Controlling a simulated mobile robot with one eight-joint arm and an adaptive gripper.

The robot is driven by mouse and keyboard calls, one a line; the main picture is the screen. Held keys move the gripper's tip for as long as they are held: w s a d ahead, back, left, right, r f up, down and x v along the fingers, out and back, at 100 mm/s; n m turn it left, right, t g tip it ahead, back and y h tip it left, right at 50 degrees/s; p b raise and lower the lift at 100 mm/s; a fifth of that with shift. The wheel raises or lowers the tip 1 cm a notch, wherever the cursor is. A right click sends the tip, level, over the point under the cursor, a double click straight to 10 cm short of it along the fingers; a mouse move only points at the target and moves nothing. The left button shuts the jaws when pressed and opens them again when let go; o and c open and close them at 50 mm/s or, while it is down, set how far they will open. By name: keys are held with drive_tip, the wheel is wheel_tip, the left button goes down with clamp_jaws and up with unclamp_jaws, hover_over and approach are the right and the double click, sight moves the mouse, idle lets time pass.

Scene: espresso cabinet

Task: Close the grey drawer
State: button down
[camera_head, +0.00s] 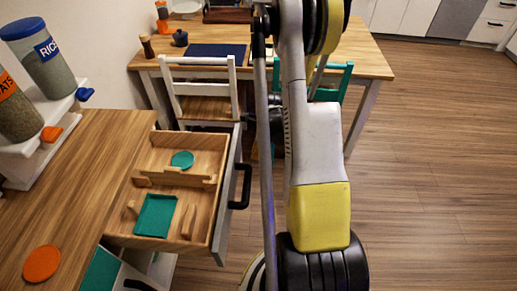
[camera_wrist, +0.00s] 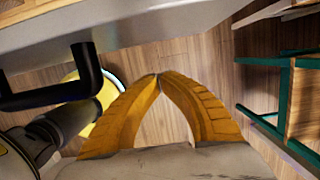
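The grey drawer (camera_head: 226,215) is pulled out from the wooden counter, its inside open to view. Its grey front carries a black bar handle (camera_head: 241,187). In the wrist view the grey drawer front (camera_wrist: 150,28) fills the top, and the black handle (camera_wrist: 88,75) sticks out at the left. My gripper (camera_wrist: 158,76) has its two yellow fingers meeting at the tips, with nothing between them. It is to the right of the handle in that view and apart from it. In the head view my arm hides the gripper.
Inside the drawer are a green round piece (camera_head: 182,159), a green square tray (camera_head: 155,215) and wooden dividers. A white chair (camera_head: 200,88) stands close behind the drawer; a green chair (camera_head: 336,82) is by the table (camera_head: 372,62). Open floor (camera_head: 440,170) lies to the right.

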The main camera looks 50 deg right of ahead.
drive_tip(key=shift+w+a+f+b, duration=0.15)
drive_tip(key=shift+w+a+b, duration=0.1)
drive_tip(key=shift+w+a, duration=0.55)
drive_tip(key=shift+w+a+f+b, duration=0.1)
drive_tip(key=shift+w+a+b, duration=0.15)
drive_tip(key=shift+w+a, duration=0.45)
drive_tip(key=shift+w+d, duration=0.15)
drive_tip(key=shift+w, duration=0.1)
